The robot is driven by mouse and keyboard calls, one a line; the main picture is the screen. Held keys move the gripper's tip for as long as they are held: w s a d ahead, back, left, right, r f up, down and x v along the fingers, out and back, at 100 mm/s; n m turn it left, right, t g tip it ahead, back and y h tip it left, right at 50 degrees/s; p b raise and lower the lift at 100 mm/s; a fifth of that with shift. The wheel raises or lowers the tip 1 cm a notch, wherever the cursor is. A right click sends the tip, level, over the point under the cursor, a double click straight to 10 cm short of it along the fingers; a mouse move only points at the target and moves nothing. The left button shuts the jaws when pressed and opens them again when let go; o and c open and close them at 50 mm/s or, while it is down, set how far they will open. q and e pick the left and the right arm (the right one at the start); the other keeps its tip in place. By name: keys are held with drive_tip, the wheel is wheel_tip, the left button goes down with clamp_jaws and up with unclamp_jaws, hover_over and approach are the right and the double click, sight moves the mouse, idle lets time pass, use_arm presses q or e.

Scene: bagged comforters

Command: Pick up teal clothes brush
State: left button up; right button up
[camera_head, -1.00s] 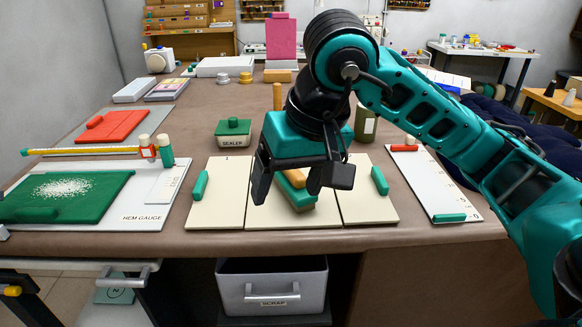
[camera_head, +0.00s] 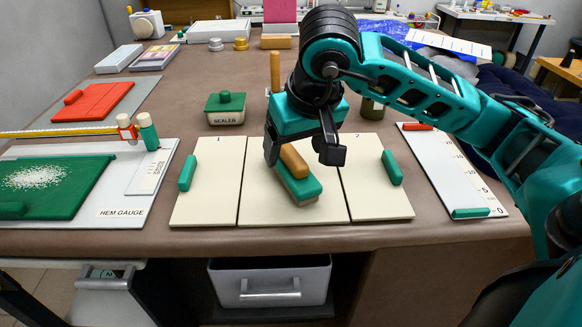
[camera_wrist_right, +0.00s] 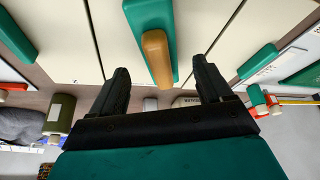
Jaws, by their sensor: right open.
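The teal clothes brush (camera_head: 300,188) lies on the middle cream panel (camera_head: 262,205), with a tan wooden handle on top. It lies at a slant. My right gripper (camera_head: 304,155) is open just above and behind the brush, and its fingers partly overlap the handle's far end in the head view. In the right wrist view the brush (camera_wrist_right: 157,45) appears beyond the fingertips, roughly between the two open fingers (camera_wrist_right: 160,85). The fingers do not touch it there. My left gripper is not in view.
Cream panels on both sides carry green blocks (camera_head: 187,173) (camera_head: 391,167). A green-lidded sealer tub (camera_head: 225,108) stands behind. A green mat (camera_head: 70,185) lies left, and a white ruled board (camera_head: 455,180) lies right. A grey bin (camera_head: 270,283) sits below the table edge.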

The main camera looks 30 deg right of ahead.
sight(292, 152)
drive_tip(key=shift+w+x, duration=0.15)
drive_tip(key=shift+x, duration=1.25)
drive_tip(key=shift+w+x, duration=0.15)
drive_tip(key=shift+x, duration=1.25)
drive_tip(key=shift+r, duration=0.15)
drive_tip(key=shift+c, duration=0.3)
drive_tip(key=shift+c, duration=0.7)
drive_tip(key=c, duration=1)
